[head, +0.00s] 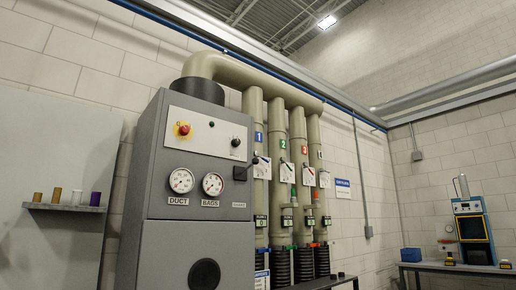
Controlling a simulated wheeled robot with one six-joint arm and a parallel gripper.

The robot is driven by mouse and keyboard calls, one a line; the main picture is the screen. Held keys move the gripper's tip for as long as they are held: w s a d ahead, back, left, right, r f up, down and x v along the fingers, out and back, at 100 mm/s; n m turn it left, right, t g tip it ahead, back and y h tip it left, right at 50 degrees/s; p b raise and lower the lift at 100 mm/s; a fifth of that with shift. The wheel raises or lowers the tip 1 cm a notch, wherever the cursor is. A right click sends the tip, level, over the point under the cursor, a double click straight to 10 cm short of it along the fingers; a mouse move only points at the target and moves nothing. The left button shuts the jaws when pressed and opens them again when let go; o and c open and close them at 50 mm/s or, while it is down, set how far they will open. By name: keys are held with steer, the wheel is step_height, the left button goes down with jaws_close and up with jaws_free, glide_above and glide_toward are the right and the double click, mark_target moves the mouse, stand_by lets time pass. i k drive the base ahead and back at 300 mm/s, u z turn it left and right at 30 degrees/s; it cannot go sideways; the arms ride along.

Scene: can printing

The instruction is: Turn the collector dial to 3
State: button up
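A tall grey cabinet (160,210) stands at the left of centre in the head view. A white panel on its upper front carries a small black dial (236,142) at the right; its setting is too small to read. A red emergency-stop button (184,129) with a yellow surround sits at the panel's left. Below are two round gauges, DUCT (182,181) and BAGS (213,184), and a black handle (241,173) at the right with an unreadable label under it. My gripper is not in view.
Several numbered vertical pipes (278,170) stand right of the cabinet, with levers and black hoses below. A wall shelf (64,208) with small cylinders is at the left. A bench (455,268) with a blue machine (474,230) stands at the far right.

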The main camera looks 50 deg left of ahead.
mark_target(235, 143)
steer(key=u, duration=0.25)
steer(key=i, duration=1.5)
steer(key=u, duration=1.35)
steer(key=i, duration=0.85)
steer(key=u, duration=0.95)
